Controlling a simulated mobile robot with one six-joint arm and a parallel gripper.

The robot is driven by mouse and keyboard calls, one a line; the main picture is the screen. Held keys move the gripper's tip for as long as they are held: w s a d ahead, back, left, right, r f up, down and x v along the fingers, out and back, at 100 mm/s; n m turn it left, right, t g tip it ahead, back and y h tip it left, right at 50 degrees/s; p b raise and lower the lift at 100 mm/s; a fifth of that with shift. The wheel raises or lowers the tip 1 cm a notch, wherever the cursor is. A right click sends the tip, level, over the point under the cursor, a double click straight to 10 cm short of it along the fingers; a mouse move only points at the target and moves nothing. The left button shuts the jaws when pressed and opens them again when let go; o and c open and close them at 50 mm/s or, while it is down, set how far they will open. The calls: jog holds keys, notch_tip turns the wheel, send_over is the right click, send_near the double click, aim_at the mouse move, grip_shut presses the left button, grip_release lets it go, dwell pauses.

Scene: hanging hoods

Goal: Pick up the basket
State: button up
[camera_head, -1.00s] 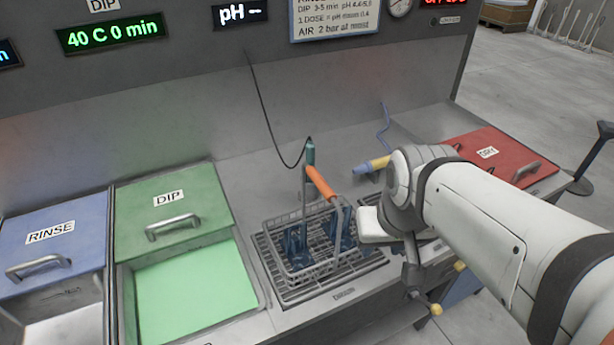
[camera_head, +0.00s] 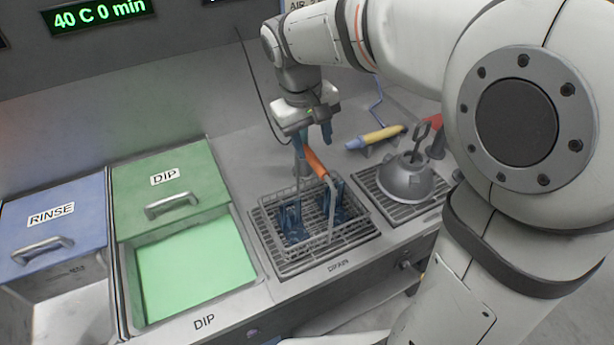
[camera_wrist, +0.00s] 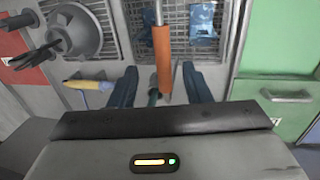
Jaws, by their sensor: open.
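The basket (camera_head: 292,236) is a wire basket with a tall handle and an orange grip (camera_head: 315,162). It stands on the drain grate (camera_head: 361,236) and holds dark blue parts (camera_head: 293,222). My gripper (camera_head: 314,140) is above the basket, pointing down, close to the top of the orange grip. In the wrist view, my open gripper (camera_wrist: 162,88) has one blue finger on each side, and the orange grip (camera_wrist: 162,60) shows between and beyond them. The gripper is not closed on it. The wrist view shows the basket's blue parts (camera_wrist: 202,20) near the top.
Left of the drain is an open green DIP tank (camera_head: 190,275), then a blue RINSE tank (camera_head: 50,225). Right of it, a grey domed fixture (camera_head: 407,180) stands on another grate. A yellow-handled tool (camera_head: 376,137) lies behind. A dark cable hangs at the back.

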aim_at(314, 158)
jog(key=shift+w+a+f, duration=0.15)
jog(key=shift+w+f, duration=0.05)
jog(key=shift+f, duration=0.05)
jog(key=f, duration=0.2)
jog(key=f+p, duration=0.1)
jog(key=f, duration=0.1)
jog(key=w+d+f, duration=0.1)
jog(key=f, duration=0.2)
grip_shut()
dwell(0.5)
